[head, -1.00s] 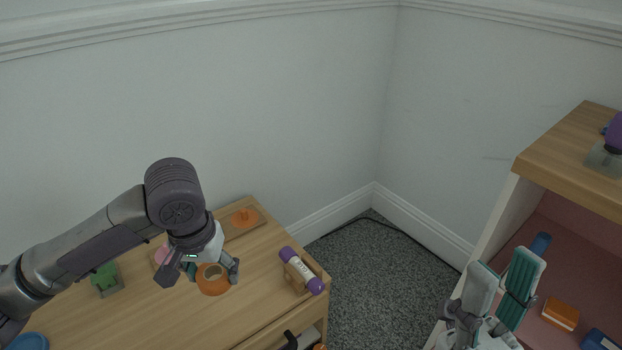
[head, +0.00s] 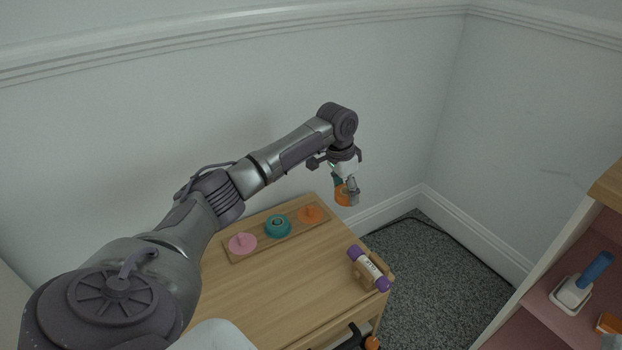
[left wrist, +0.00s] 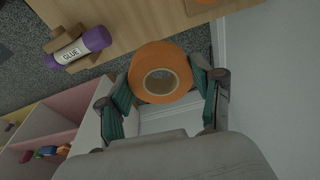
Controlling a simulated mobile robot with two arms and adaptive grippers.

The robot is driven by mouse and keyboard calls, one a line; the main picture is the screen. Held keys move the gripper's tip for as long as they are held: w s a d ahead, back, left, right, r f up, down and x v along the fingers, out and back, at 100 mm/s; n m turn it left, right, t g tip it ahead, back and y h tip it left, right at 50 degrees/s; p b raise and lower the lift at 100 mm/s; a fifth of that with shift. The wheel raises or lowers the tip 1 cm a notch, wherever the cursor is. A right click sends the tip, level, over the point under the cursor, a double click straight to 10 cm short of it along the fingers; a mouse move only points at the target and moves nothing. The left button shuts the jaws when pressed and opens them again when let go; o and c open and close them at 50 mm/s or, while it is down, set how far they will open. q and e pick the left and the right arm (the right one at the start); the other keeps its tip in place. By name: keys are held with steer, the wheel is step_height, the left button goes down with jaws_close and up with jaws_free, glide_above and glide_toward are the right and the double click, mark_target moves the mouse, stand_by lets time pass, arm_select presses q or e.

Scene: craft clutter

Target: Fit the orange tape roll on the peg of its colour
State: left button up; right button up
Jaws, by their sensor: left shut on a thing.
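My left gripper (head: 347,180) is shut on the orange tape roll (head: 343,195) and holds it in the air near the wall, beyond the table's far right corner. In the left wrist view the orange tape roll (left wrist: 143,62) sits between the two teal-padded fingers of the left gripper (left wrist: 162,88), its hole facing the camera. The wooden peg board (head: 236,260) lies along the back of the table. Its orange peg (head: 311,212) is at the right end and is bare. My right gripper is out of view.
A purple-and-white glue stick (head: 369,268) rests on a wooden holder at the table's right edge. A shelf unit (head: 525,310) stands at the right. The table's middle is clear.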

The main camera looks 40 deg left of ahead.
arm_select(q)
steer(key=m+p, duration=0.2)
glide_above(311, 206)
steer(key=f, duration=0.4)
steer(key=shift+s+a, duration=0.1)
steer(key=shift+s, duration=0.15)
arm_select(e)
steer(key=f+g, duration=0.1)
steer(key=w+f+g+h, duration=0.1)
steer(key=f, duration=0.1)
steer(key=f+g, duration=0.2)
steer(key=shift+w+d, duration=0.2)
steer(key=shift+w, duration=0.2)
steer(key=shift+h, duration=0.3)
